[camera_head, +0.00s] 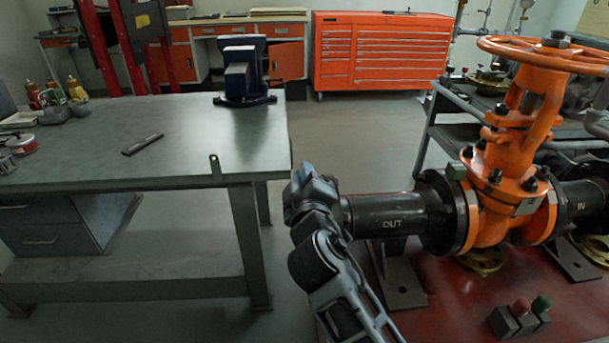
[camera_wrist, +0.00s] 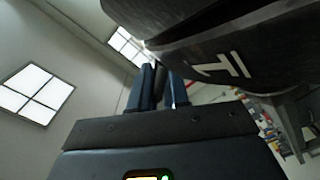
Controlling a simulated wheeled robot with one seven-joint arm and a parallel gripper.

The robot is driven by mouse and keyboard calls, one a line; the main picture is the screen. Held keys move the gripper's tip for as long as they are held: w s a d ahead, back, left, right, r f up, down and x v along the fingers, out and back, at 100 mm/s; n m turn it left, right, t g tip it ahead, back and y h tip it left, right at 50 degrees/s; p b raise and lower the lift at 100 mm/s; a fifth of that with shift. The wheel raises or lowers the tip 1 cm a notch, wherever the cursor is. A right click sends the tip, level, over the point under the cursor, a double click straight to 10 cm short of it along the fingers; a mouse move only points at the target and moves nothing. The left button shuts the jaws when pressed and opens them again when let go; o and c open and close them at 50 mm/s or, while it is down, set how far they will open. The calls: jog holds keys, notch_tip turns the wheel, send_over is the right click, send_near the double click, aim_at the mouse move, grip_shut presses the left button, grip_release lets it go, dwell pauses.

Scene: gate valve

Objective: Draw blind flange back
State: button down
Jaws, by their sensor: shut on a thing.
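The black pipe (camera_head: 390,215) marked OUT runs left from the orange gate valve (camera_head: 505,185). My gripper (camera_head: 312,192) is at the pipe's left end. In the wrist view, the blue fingers of my gripper (camera_wrist: 159,80) are shut on a narrow dark part, which I take to be of the blind flange. The rest of the flange cannot be made out, and whether it touches the pipe end is hidden. The dark pipe (camera_wrist: 225,60), with a white letter, fills the upper right of the wrist view, close to the fingers.
A grey workbench (camera_head: 190,160) stands left of my arm, with a blue vise (camera_head: 243,75) at its far corner. The red base plate (camera_head: 450,300) is under the valve and carries a button box (camera_head: 518,318). Open floor (camera_head: 350,130) lies behind the pipe.

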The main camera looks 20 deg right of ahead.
jog(key=shift+d+r, duration=0.1)
jog(key=shift+r, duration=0.1)
jog(key=shift+w+a+r+b, duration=0.1)
jog(key=shift+w+a+b, duration=0.15)
jog(key=shift+a+b, duration=0.4)
jog(key=c, duration=1.2)
grip_release()
jog(key=shift+a, duration=0.1)
jog(key=shift+c, duration=0.2)
jog(key=v, duration=0.7)
jog(key=shift+s+b, duration=0.3)
jog(key=shift+s, duration=0.1)
jog(key=shift+a, duration=0.2)
